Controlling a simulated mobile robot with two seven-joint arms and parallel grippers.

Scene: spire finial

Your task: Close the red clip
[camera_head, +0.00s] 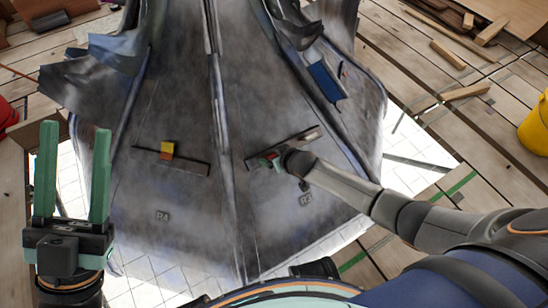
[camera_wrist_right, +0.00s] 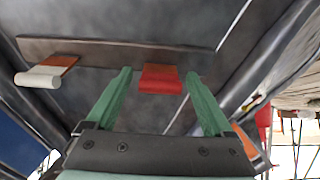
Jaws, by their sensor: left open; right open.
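The red clip (camera_wrist_right: 160,79) hangs from a dark bar (camera_wrist_right: 105,53) on the grey metal spire in the right wrist view. My right gripper (camera_wrist_right: 158,74) is open, with its green fingers on either side of the clip. I cannot tell whether they touch it. In the head view, my right gripper (camera_head: 268,160) is at the left part of the right-hand bar (camera_head: 295,143), and the clip is mostly hidden there. My left gripper (camera_head: 75,130) is open and empty, fingers up, at the left, away from the clip.
A white-ended clip (camera_wrist_right: 40,77) sits on the same bar, left of the red one. A yellow-and-orange clip (camera_head: 167,149) sits on the left bar (camera_head: 190,166). Raised spire ribs flank the panels. A yellow bucket (camera_head: 537,125) stands far right on planks.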

